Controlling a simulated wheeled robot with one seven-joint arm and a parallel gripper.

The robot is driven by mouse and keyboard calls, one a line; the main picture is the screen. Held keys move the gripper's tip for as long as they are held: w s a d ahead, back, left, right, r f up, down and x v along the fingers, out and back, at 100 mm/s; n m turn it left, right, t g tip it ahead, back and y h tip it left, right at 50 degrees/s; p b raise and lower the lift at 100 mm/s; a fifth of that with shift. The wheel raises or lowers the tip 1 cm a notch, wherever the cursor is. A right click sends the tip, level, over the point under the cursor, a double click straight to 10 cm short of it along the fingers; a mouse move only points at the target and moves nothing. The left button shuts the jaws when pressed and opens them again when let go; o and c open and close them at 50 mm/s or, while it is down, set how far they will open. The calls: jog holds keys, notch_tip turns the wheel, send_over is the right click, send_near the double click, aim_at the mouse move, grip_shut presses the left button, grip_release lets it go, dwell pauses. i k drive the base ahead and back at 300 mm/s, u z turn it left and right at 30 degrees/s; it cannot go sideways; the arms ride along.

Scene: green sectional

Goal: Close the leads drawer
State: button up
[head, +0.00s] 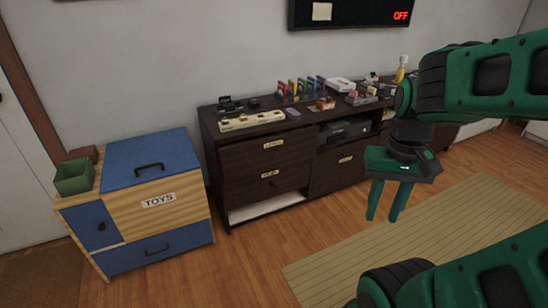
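The leads drawer (258,157) is the dark wood upper-left front of the long cabinet. Its small pale label (273,144) seems to read LEADS. How far the front stands out from the cabinet is hard to tell from this angle. A second dark front (245,191) with its own label lies directly below. My gripper (382,218) hangs in the air right of the leads drawer, fingers pointing down. The two green fingers are apart with nothing between them. It appears clear of the cabinet.
The dark cabinet (322,186) carries a power strip (252,121), coloured items and small boxes on top. A dark device (344,131) sits in its open shelf. A blue and wood toy chest (158,203) stands at left. Wooden floor and a striped rug (440,238) lie in front.

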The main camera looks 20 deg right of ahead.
aim_at(239, 159)
jog(key=i, duration=1)
